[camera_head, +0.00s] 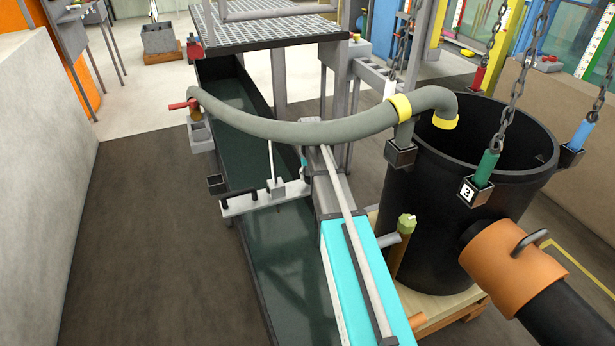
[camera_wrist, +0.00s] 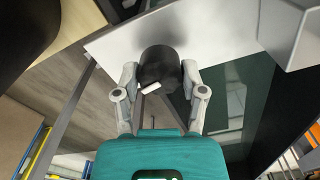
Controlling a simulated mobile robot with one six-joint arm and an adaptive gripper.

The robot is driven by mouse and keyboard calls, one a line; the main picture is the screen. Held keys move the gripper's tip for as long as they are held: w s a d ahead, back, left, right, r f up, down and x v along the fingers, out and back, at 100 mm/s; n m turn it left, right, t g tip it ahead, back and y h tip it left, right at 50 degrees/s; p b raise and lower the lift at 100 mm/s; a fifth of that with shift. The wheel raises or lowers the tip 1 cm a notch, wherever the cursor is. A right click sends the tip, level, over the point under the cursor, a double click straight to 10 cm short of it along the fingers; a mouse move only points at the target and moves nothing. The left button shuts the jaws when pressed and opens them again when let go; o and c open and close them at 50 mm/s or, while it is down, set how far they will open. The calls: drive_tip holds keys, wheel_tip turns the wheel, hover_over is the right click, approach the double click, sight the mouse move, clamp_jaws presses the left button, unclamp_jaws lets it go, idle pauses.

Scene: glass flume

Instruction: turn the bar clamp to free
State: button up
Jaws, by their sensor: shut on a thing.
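In the wrist view my gripper (camera_wrist: 160,72) has its two grey fingers on either side of a dark rounded knob (camera_wrist: 160,62) with a small white mark. It is shut on this knob, which appears to be the bar clamp's. A pale flat surface lies behind the knob. My gripper is largely hidden there, so the clamp's angle cannot be told.
A thick grey hose (camera_head: 300,132) arches over the channel to a large black tub (camera_head: 420,225). Chains with coloured ends hang above the tub. A grated platform (camera_head: 265,28) stands at the back. The brown floor at left (camera_head: 140,240) is clear.

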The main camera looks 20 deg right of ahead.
drive_tip(key=shift+a+m, duration=0.1)
drive_tip(key=shift+m, duration=1.2)
drive_tip(key=o, duration=1.1)
drive_tip(key=shift+o, duration=0.2)
